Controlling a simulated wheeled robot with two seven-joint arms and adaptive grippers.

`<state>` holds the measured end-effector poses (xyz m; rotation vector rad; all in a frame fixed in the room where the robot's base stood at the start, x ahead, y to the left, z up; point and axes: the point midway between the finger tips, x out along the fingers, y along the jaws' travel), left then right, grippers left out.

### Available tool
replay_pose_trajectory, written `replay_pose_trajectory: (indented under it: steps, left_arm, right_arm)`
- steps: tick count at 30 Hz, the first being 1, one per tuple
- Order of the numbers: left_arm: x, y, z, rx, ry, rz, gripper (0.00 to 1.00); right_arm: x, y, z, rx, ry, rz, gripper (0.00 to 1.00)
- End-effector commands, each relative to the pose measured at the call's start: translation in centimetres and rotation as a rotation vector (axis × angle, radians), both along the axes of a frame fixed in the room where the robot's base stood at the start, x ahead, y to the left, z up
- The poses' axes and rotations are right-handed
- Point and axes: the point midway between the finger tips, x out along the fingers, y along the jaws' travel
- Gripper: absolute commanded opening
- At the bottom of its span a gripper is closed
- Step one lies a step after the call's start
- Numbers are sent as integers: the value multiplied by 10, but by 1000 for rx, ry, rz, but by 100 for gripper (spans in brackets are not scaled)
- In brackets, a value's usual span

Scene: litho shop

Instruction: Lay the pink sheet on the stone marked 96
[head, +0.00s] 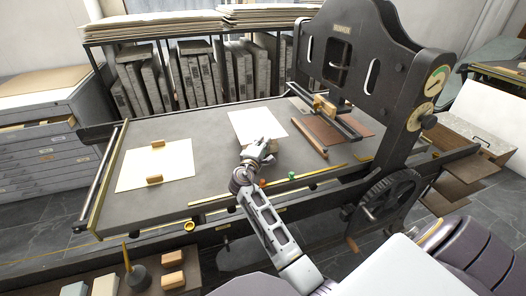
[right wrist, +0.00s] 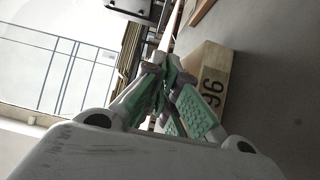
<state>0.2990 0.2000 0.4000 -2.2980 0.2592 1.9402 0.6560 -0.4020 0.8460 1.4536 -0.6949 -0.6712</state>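A pale sheet (head: 257,124), washed out in colour, spreads over the middle of the press bed in the head view. My right gripper (head: 262,146) is at its near edge. In the right wrist view the green-padded fingers of the right gripper (right wrist: 165,80) are close together, and a thin pinkish strip (right wrist: 173,24), seemingly the sheet edge-on, runs up from them. A tan block marked 96 (right wrist: 213,82) stands right beside the fingers; in the head view my gripper mostly hides that spot. I cannot make out the stone's outline. My left gripper is not in view.
A cream sheet or slab (head: 130,172) with two wooden blocks lies at the left of the bed (head: 205,180). The dark press frame (head: 345,50) rises at the right, by a brown board (head: 325,128). Stones fill the rack (head: 190,75) behind. The bed between the sheets is clear.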

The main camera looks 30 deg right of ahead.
Motion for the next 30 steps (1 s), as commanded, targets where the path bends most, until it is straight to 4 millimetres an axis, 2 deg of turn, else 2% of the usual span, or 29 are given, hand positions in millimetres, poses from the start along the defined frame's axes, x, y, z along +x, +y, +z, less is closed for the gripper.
replay_pose_trajectory:
  steps: [6, 11, 17, 21, 30]
  left_arm:
    - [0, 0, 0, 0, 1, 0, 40]
    - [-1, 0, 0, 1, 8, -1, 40]
    - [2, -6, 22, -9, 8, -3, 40]
    - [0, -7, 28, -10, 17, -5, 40]
    - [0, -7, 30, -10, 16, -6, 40]
  right_arm:
    - [0, 0, -1, 0, 0, 0, 0]
    - [0, 0, -12, -1, 2, 0, 0]
    - [0, 0, -32, -1, 2, 0, 0]
    - [0, 0, -40, -1, 1, 0, 0]
    - [0, 0, -41, 0, 0, 0, 0]
